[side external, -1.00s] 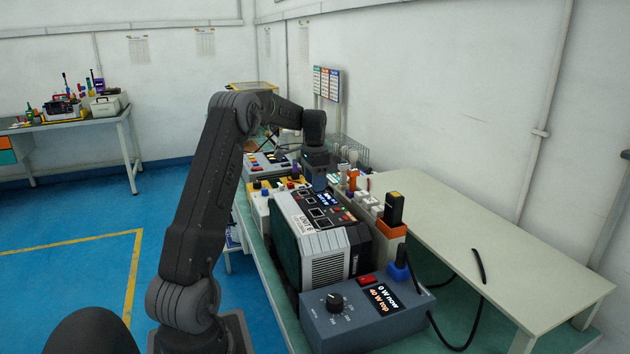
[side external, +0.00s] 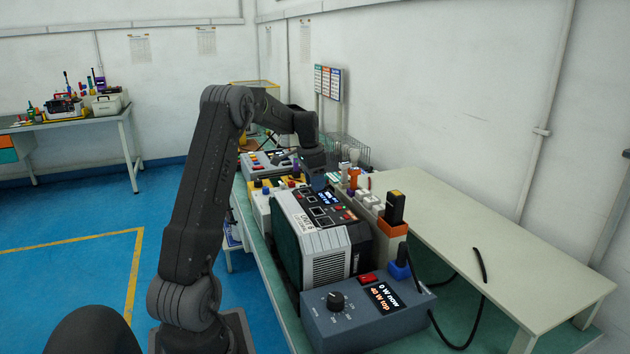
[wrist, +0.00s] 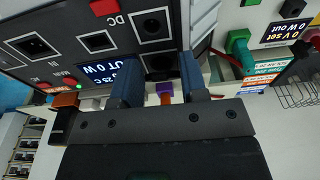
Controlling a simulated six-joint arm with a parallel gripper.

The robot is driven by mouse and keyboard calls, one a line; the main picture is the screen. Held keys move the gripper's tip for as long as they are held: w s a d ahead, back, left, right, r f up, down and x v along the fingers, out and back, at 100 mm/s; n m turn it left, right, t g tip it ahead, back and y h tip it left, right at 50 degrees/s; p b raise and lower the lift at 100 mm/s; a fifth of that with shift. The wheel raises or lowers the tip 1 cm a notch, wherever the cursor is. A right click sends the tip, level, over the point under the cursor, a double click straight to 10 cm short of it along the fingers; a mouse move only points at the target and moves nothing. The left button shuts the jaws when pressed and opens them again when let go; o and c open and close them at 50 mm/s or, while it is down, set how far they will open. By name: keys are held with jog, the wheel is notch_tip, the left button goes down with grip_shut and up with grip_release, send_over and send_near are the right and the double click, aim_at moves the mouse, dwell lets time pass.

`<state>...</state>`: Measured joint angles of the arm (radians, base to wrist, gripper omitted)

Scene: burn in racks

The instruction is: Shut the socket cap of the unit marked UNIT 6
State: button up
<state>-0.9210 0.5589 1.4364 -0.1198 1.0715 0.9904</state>
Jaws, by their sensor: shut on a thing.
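The unit marked UNIT 6 (side external: 327,262) is a grey and black box with a vented side, standing on the green bench. Its dark top panel carries several sockets (wrist: 97,41), a lit display and small buttons, and fills the upper left of the wrist view. My gripper (wrist: 160,75) is at the far end of this panel, its blue fingers either side of a dark round socket part. It is shut on what looks like the dark socket cap (wrist: 160,64), mostly hidden between the fingers. I cannot tell the cap's angle. In the side view my gripper (side external: 319,182) is low over the panel.
A blue-grey power box (side external: 365,312) with a knob and display stands in front of the unit. A black plug in an orange holder (side external: 393,229) and white blocks line its right side. A purple plug (wrist: 165,88) shows beyond the fingers. The pale table (side external: 470,225) is mostly clear.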

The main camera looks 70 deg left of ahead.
jog(key=o, duration=0.9)
jog(key=shift+o, duration=0.2)
notch_tip(320, 180, up, 14)
jog(key=s, duration=0.1)
jog(key=shift+s, duration=0.4)
jog(key=shift+f, duration=0.15)
